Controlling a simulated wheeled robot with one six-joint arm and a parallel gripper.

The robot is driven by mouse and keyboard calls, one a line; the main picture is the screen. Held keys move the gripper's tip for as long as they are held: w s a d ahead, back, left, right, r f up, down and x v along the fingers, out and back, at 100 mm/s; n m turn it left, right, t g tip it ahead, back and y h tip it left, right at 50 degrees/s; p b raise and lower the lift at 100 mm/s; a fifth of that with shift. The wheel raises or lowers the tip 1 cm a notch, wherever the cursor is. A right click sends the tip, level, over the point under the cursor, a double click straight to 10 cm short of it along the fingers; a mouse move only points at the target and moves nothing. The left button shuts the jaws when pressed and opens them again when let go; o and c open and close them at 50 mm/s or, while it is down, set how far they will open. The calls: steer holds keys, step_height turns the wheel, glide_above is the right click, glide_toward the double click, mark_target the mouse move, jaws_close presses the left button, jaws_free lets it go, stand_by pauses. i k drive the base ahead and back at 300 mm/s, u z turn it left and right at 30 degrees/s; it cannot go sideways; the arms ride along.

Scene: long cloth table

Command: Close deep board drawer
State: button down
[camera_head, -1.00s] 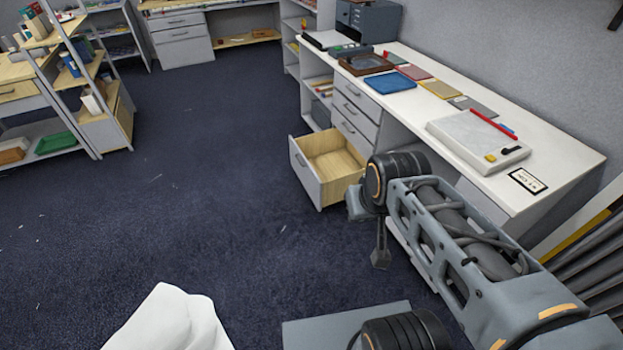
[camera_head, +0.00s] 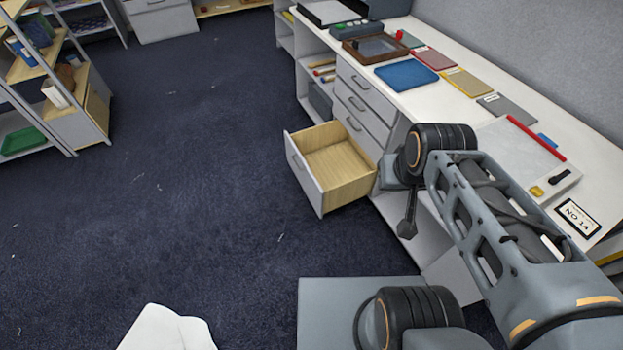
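The deep drawer (camera_head: 306,172) is the bottom drawer of the grey unit under the long table. It is pulled well out, and its pale wooden inside looks empty. Its grey front has a handle and faces left, over the floor. Shallower drawers (camera_head: 362,108) above it are shut. My gripper (camera_head: 407,228) hangs down at the end of my arm, to the right of the open drawer and apart from its front in the picture. The gripper is small and seen edge-on, so its fingers cannot be made out.
The white table top (camera_head: 455,100) carries a blue tray (camera_head: 406,74), coloured boards, a brown framed box (camera_head: 375,47) and a pale slab (camera_head: 520,150). Shelves (camera_head: 45,80) stand at the far left. The dark carpet (camera_head: 180,180) left of the drawer is clear.

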mark_target(333, 170)
steer(key=u, duration=0.7)
steer(key=i, duration=1.1)
steer(key=u, duration=0.9)
